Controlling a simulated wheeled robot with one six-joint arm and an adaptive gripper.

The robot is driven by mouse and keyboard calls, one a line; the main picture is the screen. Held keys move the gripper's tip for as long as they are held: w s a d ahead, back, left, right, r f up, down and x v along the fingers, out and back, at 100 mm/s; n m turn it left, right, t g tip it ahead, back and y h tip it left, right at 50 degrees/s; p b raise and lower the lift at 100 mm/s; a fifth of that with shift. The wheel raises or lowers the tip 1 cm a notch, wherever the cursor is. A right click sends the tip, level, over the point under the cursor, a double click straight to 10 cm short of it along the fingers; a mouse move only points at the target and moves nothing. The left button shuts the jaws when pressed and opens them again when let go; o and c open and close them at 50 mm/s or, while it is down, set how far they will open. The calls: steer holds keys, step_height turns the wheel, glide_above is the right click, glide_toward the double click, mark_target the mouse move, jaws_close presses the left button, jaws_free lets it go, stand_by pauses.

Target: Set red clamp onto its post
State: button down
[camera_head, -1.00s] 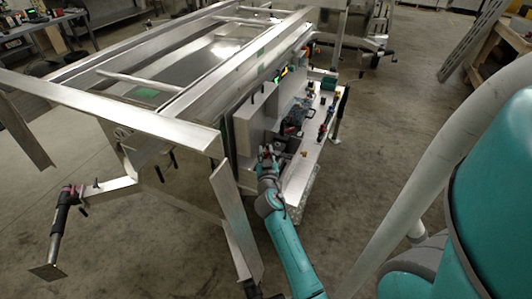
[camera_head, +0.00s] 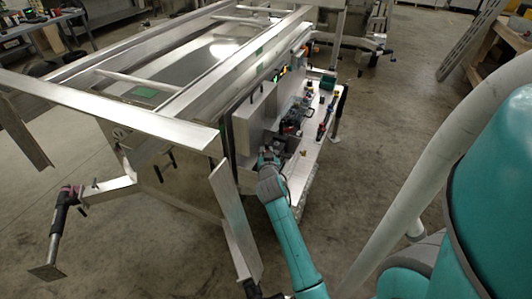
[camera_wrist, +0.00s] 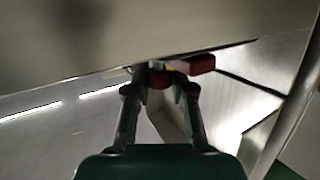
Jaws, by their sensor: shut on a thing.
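The red clamp (camera_wrist: 200,64) shows in the wrist view as a dark red body with a short red arm pointing right. My gripper (camera_wrist: 160,85) is shut on it, with the clamp between the two fingertips. A large pale metal surface spans the top of the wrist view, just beyond the clamp, and hides what lies behind it. In the head view my gripper (camera_head: 267,157) is at the near end of the workbench, beside an upright metal box. The clamp is too small to make out there. I cannot pick out its post in either view.
The workbench (camera_head: 303,168) runs along the trailer's side and carries several small tools and parts. The aluminium trailer frame (camera_head: 190,92) is on the left, with a slanted metal plate (camera_head: 233,222) close to my arm. Open concrete floor lies to the right.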

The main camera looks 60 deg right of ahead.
steer(key=c, duration=1)
jaws_free()
steer(key=v, duration=1.2)
